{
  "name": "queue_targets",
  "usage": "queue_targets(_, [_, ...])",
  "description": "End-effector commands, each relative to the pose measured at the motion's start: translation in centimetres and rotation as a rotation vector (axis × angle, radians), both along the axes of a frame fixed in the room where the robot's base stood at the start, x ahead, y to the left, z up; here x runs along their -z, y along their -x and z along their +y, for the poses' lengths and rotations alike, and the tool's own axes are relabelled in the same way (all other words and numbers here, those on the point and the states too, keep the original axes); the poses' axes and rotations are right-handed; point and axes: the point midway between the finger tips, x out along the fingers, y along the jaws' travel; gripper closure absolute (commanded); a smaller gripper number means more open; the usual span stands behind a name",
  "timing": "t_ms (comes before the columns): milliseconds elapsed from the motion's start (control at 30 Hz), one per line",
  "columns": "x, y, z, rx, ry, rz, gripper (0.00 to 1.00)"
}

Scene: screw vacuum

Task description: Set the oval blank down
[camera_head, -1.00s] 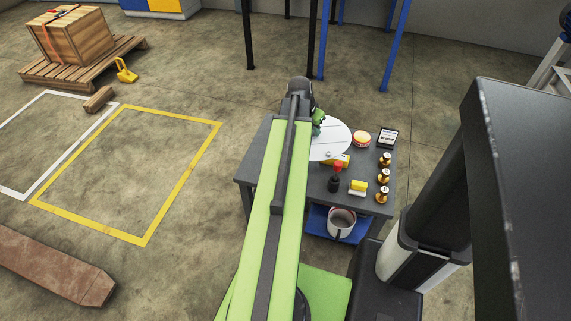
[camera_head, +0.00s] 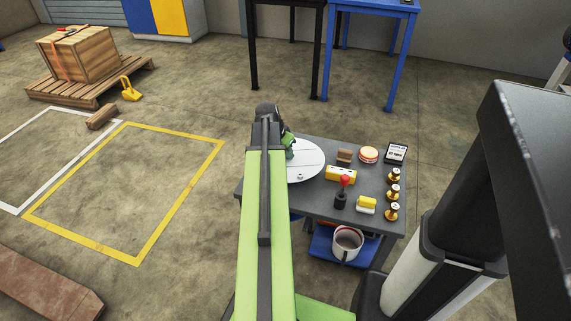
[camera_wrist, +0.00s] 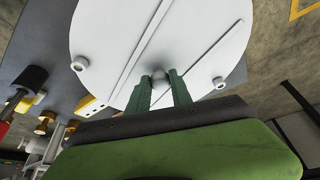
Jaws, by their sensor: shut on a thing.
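The oval blank is a flat white rounded plate (camera_head: 308,162) in the head view, above the left end of the grey cart top. It fills much of the wrist view (camera_wrist: 110,35), with thin straight ridges and small round studs on its face. My gripper (camera_wrist: 160,78) is shut on a small knob at the middle of the plate, with a green finger on each side. In the head view only a bit of my gripper (camera_head: 289,143) shows, as my arm hides the rest and the plate's left part. The gap between plate and cart top cannot be told.
A yellow floor outline (camera_head: 180,200) is empty at left.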

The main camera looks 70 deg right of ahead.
Motion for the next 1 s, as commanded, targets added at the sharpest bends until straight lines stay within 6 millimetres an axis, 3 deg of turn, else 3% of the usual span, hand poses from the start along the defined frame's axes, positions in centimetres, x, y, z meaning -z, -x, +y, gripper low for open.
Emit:
queue_targets(267, [4.1,0.1,0.0,0.000,0.000,0.001,1.00])
queue_targets(667, [4.4,0.1,0.0,0.000,0.000,0.001,1.00])
queue_targets(700, [4.2,0.1,0.0,0.000,0.000,0.001,0.70])
queue_targets(833, [4.2,0.1,0.0,0.001,0.000,0.001,0.53])
queue_targets(1000, [4.2,0.1,0.0,0.001,0.000,0.001,0.52])
